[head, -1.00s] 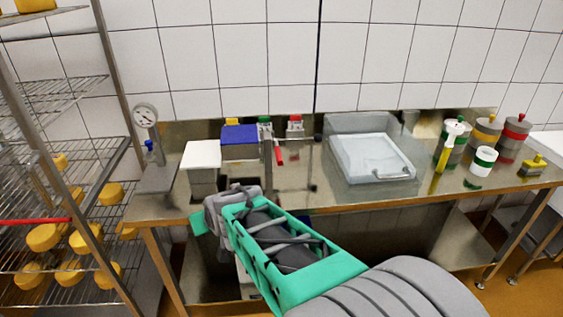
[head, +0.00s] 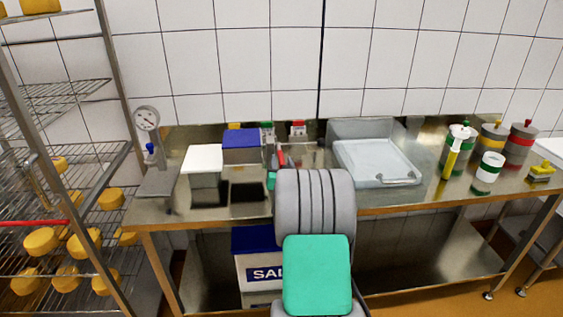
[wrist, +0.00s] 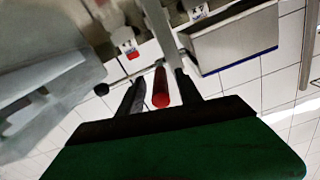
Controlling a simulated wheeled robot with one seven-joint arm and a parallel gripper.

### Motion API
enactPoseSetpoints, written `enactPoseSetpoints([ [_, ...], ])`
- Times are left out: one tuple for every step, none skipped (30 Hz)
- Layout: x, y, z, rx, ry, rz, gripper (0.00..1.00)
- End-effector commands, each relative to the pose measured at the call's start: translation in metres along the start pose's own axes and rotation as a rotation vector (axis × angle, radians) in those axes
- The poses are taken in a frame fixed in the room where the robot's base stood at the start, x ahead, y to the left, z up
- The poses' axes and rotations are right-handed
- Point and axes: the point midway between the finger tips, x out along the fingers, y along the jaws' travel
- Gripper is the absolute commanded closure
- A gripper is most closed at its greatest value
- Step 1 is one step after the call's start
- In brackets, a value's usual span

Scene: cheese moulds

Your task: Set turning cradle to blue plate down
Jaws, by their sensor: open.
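The turning cradle appears to be the grey boxy unit with a blue plate (head: 242,139) on its upper side, at the back of the steel table. A red handle (head: 281,158) stands at its right, partly behind my arm. In the wrist view, which looks upside down, the pale box with a blue edge (wrist: 235,44) is at the top right. My gripper (wrist: 160,78) is open, with the red handle (wrist: 161,90) showing between its two dark fingers. I cannot tell whether they touch it. My arm hides the gripper in the head view.
A clear-walled tray (head: 375,162) is at the right, with several banded pots (head: 489,172) beyond. A cheese rack (head: 65,165) stands at the far left.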

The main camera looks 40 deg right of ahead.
Motion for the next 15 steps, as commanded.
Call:
enactPoseSetpoints([
  [0.0019, -0.0002, 0.0, 0.0, 0.0, 0.0, 0.59],
  [0.0024, -0.0002, 0.0, 0.0, 0.0, 0.0, 0.59],
  [0.0025, -0.0002, 0.0, 0.0, 0.0, 0.0, 0.59],
  [0.0024, -0.0001, 0.0, 0.0, 0.0, 0.0, 0.59],
  [0.0023, -0.0002, 0.0, 0.0, 0.0, 0.0, 0.59],
  [0.0022, -0.0002, 0.0001, 0.0, 0.0, 0.0, 0.59],
  [0.0022, -0.0002, 0.0001, 0.0, 0.0, 0.0, 0.59],
  [0.0022, -0.0002, 0.0001, 0.0, 0.0, 0.0, 0.6],
  [0.0021, -0.0002, 0.0001, 0.0, 0.0, 0.0, 0.63],
  [0.0021, -0.0002, 0.0001, 0.0, 0.0, 0.0, 0.66],
  [0.0021, -0.0002, 0.0002, 0.0, 0.0, 0.0, 0.68],
  [0.002, -0.0002, 0.0002, 0.0, -0.001, 0.0, 0.72],
  [0.002, -0.0002, 0.0001, 0.0, 0.0, 0.0, 0.74],
  [0.002, -0.0002, 0.0002, 0.0, -0.001, 0.0, 0.77],
  [0.002, -0.0002, 0.0002, 0.0, -0.001, 0.0, 0.8],
])
